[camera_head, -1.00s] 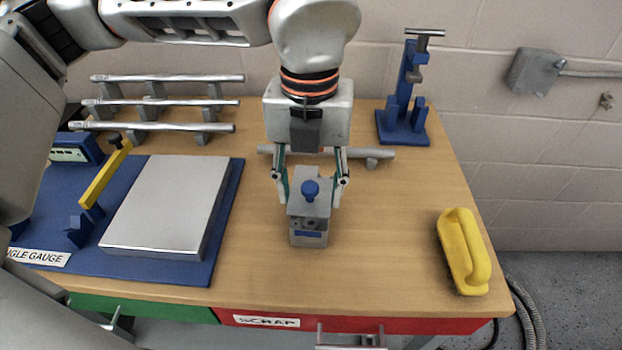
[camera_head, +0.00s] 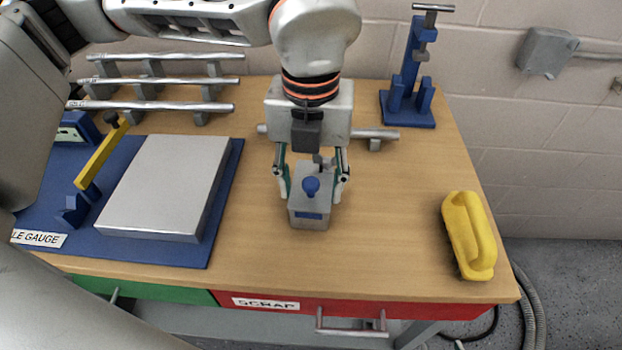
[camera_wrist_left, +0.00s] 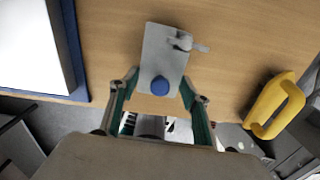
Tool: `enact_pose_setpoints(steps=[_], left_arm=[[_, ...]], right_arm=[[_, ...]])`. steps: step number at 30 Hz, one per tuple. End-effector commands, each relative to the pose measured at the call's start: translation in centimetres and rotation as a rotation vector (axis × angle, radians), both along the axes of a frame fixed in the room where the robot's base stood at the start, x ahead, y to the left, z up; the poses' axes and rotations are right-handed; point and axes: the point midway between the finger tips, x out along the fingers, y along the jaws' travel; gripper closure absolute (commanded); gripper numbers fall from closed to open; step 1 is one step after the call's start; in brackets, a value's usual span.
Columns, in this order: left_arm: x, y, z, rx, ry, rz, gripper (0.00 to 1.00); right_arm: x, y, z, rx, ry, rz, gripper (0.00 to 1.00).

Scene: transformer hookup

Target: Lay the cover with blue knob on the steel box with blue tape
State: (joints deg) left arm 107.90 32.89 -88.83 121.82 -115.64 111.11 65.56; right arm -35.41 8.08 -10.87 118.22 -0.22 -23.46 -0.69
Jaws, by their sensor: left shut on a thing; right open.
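The cover is a grey plate with a blue knob (camera_head: 311,185); it also shows in the left wrist view (camera_wrist_left: 152,50). It lies over the top of the small steel box (camera_head: 310,221), whose front carries a blue tape strip. My left gripper (camera_head: 312,186) comes down from above, with its fingers shut on the cover at its two sides. Whether the cover rests fully on the box rim is hard to tell. A small grey fitting shows at the cover's far end. My right gripper is not in view.
A blue mat (camera_head: 218,225) with a flat steel plate (camera_head: 165,185) lies to the left. Steel bars (camera_head: 150,106) on supports stand behind. A blue stand (camera_head: 408,85) is at the back right. A yellow handled block (camera_head: 468,238) sits near the right edge.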

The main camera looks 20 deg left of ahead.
Motion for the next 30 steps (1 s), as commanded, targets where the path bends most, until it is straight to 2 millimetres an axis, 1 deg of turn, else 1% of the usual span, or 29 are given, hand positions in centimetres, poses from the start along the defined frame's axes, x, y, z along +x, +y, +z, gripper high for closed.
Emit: enact_pose_setpoints(steps=[1, 3, 12, 16, 20, 27, 30], left_arm=[[0.0, 0.0, 0.0, 0.0, 0.0, 0.0, 0.48], [0.0, 0.0, 0.0, 0.0, 0.0, 0.0, 0.34], [0.0, 0.0, 0.0, 0.0, 0.0, 0.0, 0.34], [0.1, 0.0, 0.7, -0.001, -0.003, 0.001, 0.34], [0.1, 0.0, 2.5, -0.001, -0.004, 0.001, 0.34], [0.1, 0.0, 7.4, -0.002, -0.006, 0.001, 0.34], [0.1, 0.0, 9.2, -0.001, -0.004, 0.001, 0.34]], right_arm=[[0.0, 0.0, 0.0, 0.0, 0.0, 0.0, 0.56], [0.0, 0.0, -0.1, -0.001, 0.002, 0.0, 0.56], [-0.1, 0.0, -0.3, -0.001, 0.004, 0.002, 0.56], [0.0, 0.0, -0.3, -0.001, 0.003, 0.002, 0.56], [0.0, 0.0, -0.3, 0.0, 0.003, 0.001, 0.56], [0.0, 0.0, -0.2, 0.0, 0.003, 0.0, 0.56], [0.0, 0.0, -0.2, 0.0, 0.003, 0.0, 0.56]])
